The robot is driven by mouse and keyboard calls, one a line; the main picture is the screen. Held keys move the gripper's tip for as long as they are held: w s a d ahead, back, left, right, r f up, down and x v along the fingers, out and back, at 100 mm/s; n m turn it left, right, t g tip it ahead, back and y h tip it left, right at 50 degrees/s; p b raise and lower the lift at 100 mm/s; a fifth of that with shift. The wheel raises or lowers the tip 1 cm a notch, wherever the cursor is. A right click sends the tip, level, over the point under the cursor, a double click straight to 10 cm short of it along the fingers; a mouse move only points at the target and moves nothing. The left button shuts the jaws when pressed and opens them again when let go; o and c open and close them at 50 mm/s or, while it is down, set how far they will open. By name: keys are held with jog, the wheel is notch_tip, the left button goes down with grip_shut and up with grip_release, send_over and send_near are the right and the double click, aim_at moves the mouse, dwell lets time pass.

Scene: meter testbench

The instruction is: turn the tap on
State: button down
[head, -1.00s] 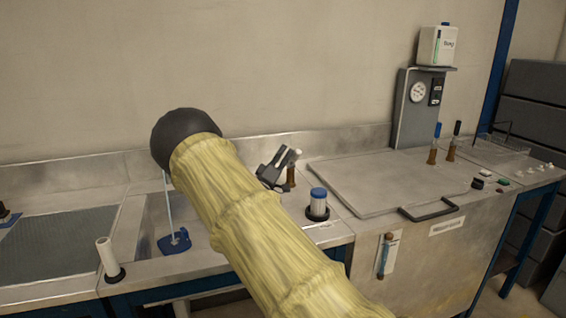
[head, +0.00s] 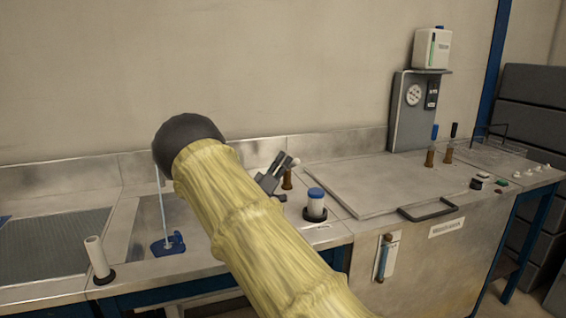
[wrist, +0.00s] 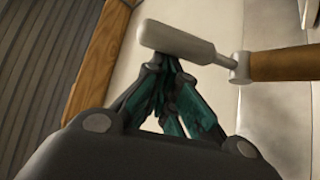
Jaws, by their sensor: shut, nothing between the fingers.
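The tap is likely the short brown post with a white lever (head: 294,161) on the steel bench, just beyond my arm in the head view. In the wrist view its white lever (wrist: 180,43) lies across the fingertips and joins a brown stem (wrist: 285,64) at the right. My gripper (head: 278,164) is shut and empty beside the lever. In the wrist view the closed fingertips (wrist: 165,66) are right at the lever's edge; I cannot tell whether they touch it. My arm hides part of the bench around the tap's base.
A blue-capped white container (head: 315,203) stands close right of the tap. A blue object (head: 168,245) lies in the sink, under a thin pale line. A white tube (head: 97,258) stands at the left front. A flat lid (head: 390,185) with a handle lies right.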

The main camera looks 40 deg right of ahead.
notch_tip(320, 180, up, 3)
jog(key=w+a+p, duration=0.1)
jog(key=w, duration=0.1)
jog(key=b+v, duration=0.1)
jog(key=v, duration=0.9)
jog(key=shift+w+f, duration=0.15)
jog(key=shift+w, duration=0.15)
